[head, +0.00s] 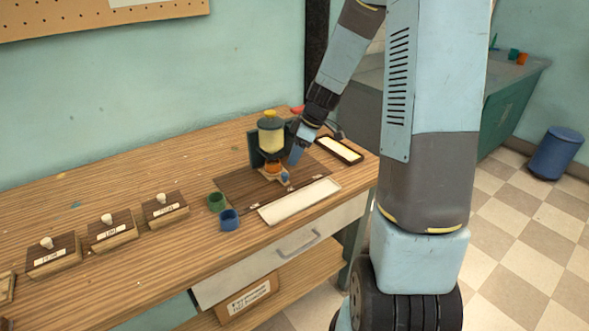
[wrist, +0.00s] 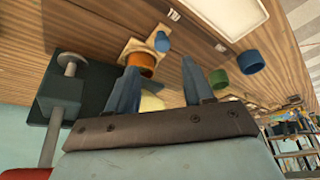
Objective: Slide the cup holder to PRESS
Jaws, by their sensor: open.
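The cup holder (head: 266,175) is a pale wooden block with a blue knob (head: 285,177) at its front. It sits on a dark brown board (head: 240,190) below the yellow-tanked dispenser (head: 271,136). An orange cup (head: 273,168) stands on it. The wrist view shows the holder (wrist: 128,48), knob (wrist: 162,42) and orange cup (wrist: 141,62). My gripper (wrist: 160,64) is open, its fingers pointing towards the holder, the left finger overlapping the cup in the picture. I cannot tell whether they touch. Small white labels (wrist: 221,47) mark the board; their words are unreadable.
A green cup (head: 216,202) and a blue cup (head: 229,219) stand left of the board. A white tray (head: 300,201) lies in front, and a dark-framed tray (head: 339,150) at right. Several knobbed wooden boxes (head: 111,232) line the left bench.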

